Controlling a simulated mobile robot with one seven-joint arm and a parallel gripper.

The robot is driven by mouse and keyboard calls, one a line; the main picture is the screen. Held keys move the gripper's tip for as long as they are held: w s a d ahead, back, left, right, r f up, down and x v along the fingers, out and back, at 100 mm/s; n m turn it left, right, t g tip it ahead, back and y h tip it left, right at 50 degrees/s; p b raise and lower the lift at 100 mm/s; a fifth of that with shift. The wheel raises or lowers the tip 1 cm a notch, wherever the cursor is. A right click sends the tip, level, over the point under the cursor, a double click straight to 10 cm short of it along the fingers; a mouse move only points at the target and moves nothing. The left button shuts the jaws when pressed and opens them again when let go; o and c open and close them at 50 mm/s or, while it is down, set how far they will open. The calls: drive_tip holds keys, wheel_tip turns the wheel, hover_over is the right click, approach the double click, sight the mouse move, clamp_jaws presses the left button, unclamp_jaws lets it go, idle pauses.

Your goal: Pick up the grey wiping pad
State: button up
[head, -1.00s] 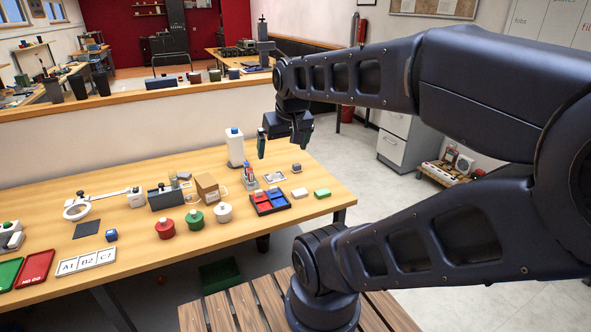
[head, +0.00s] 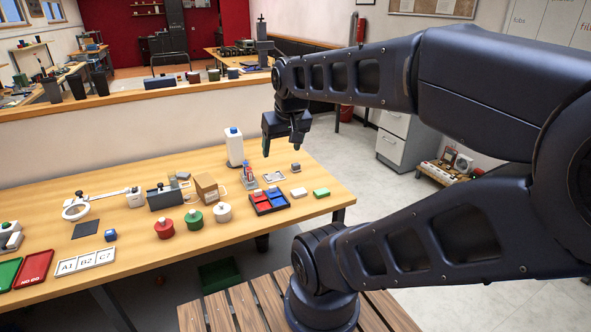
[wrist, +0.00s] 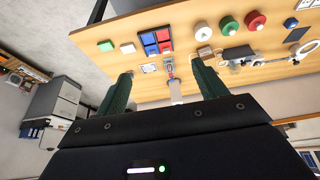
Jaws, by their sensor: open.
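My gripper (head: 281,149) is open and empty, pointing down in the air above the far right part of the bench. In the wrist view its two green fingers stand apart with nothing held between them. A small grey block with a darker top (head: 295,167) sits near the bench's right end, below and slightly right of my gripper. A pale block (head: 299,192) and a green block (head: 321,193) lie nearer the front edge. A dark grey flat square (head: 86,229) lies far left. I cannot tell for certain which of the grey pieces is the wiping pad.
A white bottle (head: 234,148) stands left of my gripper. A black tray with red and blue compartments (head: 285,206), a small white tray (head: 273,177) and a cardboard box (head: 206,188) are close by. Red, green and white lidded pots (head: 222,212) stand left.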

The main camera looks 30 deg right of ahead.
drive_tip(key=c, duration=0.4)
drive_tip(key=shift+o, duration=0.2)
drive_tip(key=shift+w, duration=0.1)
drive_tip(key=n+g+h, duration=0.4)
drive_tip(key=n+g, duration=0.1)
drive_tip(key=n, duration=1.3)
hover_over(296, 164)
drive_tip(key=a, duration=0.5)
wheel_tip(296, 164, down, 21)
drive_tip(key=shift+x, duration=5.7)
